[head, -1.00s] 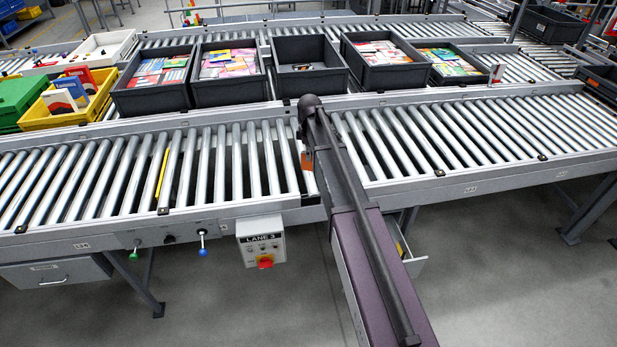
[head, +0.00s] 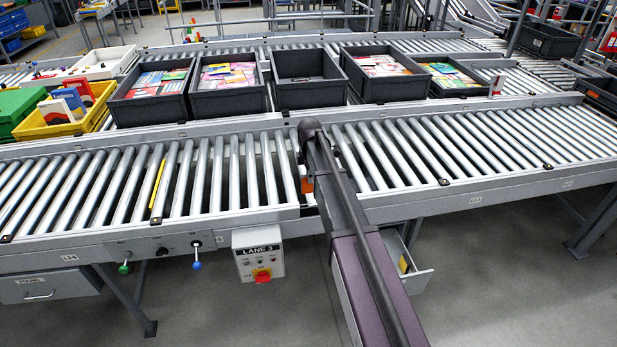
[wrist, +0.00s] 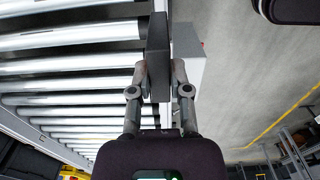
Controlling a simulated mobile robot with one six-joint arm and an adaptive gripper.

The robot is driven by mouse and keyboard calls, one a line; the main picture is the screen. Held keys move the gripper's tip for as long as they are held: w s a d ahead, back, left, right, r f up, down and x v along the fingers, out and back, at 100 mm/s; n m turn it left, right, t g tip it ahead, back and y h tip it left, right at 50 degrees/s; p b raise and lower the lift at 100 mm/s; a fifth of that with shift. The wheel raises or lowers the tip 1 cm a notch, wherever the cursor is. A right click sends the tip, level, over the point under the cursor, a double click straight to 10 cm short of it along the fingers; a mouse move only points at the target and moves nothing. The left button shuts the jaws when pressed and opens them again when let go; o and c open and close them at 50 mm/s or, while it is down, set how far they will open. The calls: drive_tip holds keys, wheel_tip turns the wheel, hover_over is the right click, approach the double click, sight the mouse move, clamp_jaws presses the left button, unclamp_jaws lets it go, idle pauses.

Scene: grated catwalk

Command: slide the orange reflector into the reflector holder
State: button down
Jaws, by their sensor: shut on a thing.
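My gripper (wrist: 159,75) shows in the wrist view with its two fingers on either side of a dark, flat block (wrist: 158,38), seen nearly edge-on, and is shut on it. A small orange patch of the reflector (head: 307,185) shows in the head view, just left of my arm and over the near edge of the roller conveyor. The held block appears to be this reflector, though no orange shows in the wrist view. My arm hides most of the gripper in the head view. I cannot make out the reflector holder.
A LANE 3 control box (head: 258,255) with a red button hangs on the near rail, left of my arm. Dark totes (head: 308,95) and a yellow tote (head: 62,130) stand behind the near rollers. An open drawer (head: 412,280) sticks out right of my arm.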

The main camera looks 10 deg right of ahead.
sight(309, 192)
drive_tip(key=shift+f, duration=0.2)
drive_tip(key=shift+f+b, duration=2.2)
drive_tip(key=shift+b, duration=0.2)
drive_tip(key=shift+f, duration=0.2)
drive_tip(key=shift+f+b, duration=2.75)
drive_tip(key=shift+b, duration=0.2)
drive_tip(key=shift+c, duration=2.4)
unclamp_jaws()
